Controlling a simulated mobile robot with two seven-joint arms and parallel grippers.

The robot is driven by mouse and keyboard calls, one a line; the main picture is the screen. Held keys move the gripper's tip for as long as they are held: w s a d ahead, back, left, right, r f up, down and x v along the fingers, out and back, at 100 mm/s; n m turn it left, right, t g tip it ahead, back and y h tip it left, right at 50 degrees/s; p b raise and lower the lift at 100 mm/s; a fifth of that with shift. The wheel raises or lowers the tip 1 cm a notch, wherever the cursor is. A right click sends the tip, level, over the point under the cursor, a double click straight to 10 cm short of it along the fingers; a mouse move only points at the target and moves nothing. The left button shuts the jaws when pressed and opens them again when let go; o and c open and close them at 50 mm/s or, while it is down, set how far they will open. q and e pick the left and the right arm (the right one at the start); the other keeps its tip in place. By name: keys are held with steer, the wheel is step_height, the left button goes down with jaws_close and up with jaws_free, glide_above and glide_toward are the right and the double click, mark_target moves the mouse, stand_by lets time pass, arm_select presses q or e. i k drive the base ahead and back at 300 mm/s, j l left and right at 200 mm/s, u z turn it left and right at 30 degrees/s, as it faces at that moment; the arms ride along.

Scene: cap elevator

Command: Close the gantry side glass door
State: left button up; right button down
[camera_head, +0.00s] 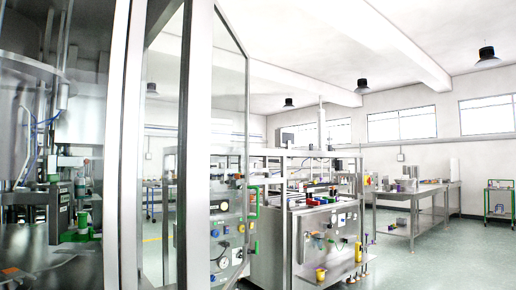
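A metal-framed glass door (231,110) stands in the left-middle of the head view. It is seen at a steep angle, its far edge receding to the right, and it appears swung open. A bright metal upright (196,150) is at its near side. Another upright (126,150) of the gantry stands to the left, with see-through space or glass between them. A green handle-like part (253,202) shows by the door's far edge; I cannot tell whether it belongs to the door or to the equipment behind. Neither gripper is in view.
Machinery (75,190) fills the left side inside the gantry. A steel workstation (325,235) with gauges and knobs stands beyond the door. A steel table (410,195) and a small green-framed cart (498,200) are farther right. Open floor (440,262) lies at the lower right.

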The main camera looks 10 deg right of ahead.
mark_target(246, 187)
steer(key=i+l+z, duration=0.15)
steer(key=l, duration=0.25)
steer(key=u, duration=0.2)
steer(key=i+l+u, duration=0.2)
steer(key=u, duration=0.2)
steer(key=i+l+u, duration=0.2)
steer(key=l+u, duration=0.2)
steer(key=i+l+u, duration=0.2)
steer(key=l, duration=0.35)
steer(key=i+l+u, duration=0.1)
steer(key=i+l, duration=0.15)
steer(key=l, duration=0.25)
steer(key=i+l, duration=0.1)
steer(key=l, duration=0.3)
steer(key=i+l+u, duration=0.1)
steer(key=l, duration=0.3)
steer(key=i+l, duration=0.15)
steer(key=l, duration=0.25)
steer(key=i+l, duration=0.15)
steer(key=l, duration=0.25)
steer(key=i+l+u, duration=0.1)
steer(key=l, duration=0.3)
steer(key=i+l, duration=0.1)
steer(key=l, duration=0.35)
